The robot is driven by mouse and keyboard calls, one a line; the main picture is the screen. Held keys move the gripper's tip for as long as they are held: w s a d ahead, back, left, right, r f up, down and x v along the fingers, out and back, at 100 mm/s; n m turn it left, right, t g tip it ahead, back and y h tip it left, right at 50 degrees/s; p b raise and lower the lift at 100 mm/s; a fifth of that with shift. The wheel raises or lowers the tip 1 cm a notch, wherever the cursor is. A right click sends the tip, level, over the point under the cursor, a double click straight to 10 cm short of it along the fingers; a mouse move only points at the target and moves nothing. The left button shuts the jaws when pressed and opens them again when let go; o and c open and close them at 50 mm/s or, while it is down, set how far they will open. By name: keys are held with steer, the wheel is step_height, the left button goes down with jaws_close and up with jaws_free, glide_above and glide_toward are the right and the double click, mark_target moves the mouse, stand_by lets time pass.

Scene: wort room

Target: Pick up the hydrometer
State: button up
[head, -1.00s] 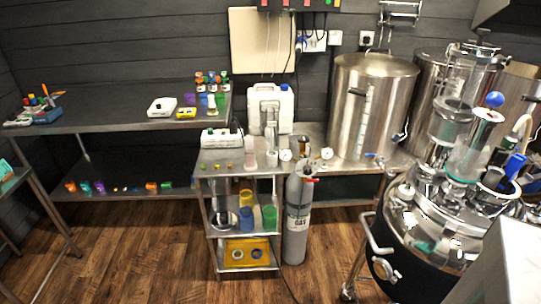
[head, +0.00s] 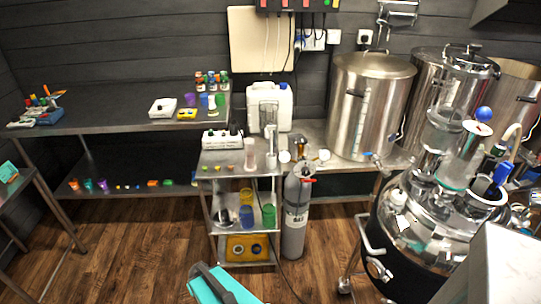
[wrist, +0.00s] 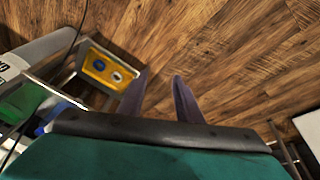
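I cannot pick out the hydrometer for certain. A clear upright cylinder (head: 250,154) stands on the top shelf of the steel cart (head: 210,160), with a taller slim upright piece (head: 271,142) to its right. Either is too small to tell in detail. My gripper (head: 207,277), teal and dark grey, is at the bottom of the head view, in front of the cart and apart from it. In the wrist view my gripper (wrist: 160,73) has its two dark fingers apart with only wood floor between them. It is empty.
A grey gas cylinder (head: 295,215) stands right of the cart. Blue (head: 247,217) and green (head: 268,215) cups are on its middle shelf, a yellow tray (wrist: 98,66) below. A white jug (head: 283,100) is behind. A steel vessel (head: 420,225) stands right. The floor at front left is clear.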

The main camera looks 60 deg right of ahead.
steer(key=w+d+r+m+t+h+p, duration=0.2)
steer(key=w+d+r+t+h+p, duration=0.1)
steer(key=d+r, duration=0.85)
steer(key=m+t+h+p, duration=0.2)
steer(key=t+h+p, duration=0.5)
steer(key=p, duration=0.2)
glide_toward(271, 147)
step_height(271, 147, up, 4)
steer(key=shift+w+d, duration=0.1)
steer(key=shift+d, duration=0.3)
steer(key=shift+w+d+f+b, duration=0.15)
steer(key=shift+w+f+b, duration=0.05)
steer(key=shift+b, duration=0.5)
steer(key=w+d+b, duration=0.1)
steer(key=b, duration=0.2)
steer(key=b, duration=0.3)
steer(key=shift+w+d, duration=0.35)
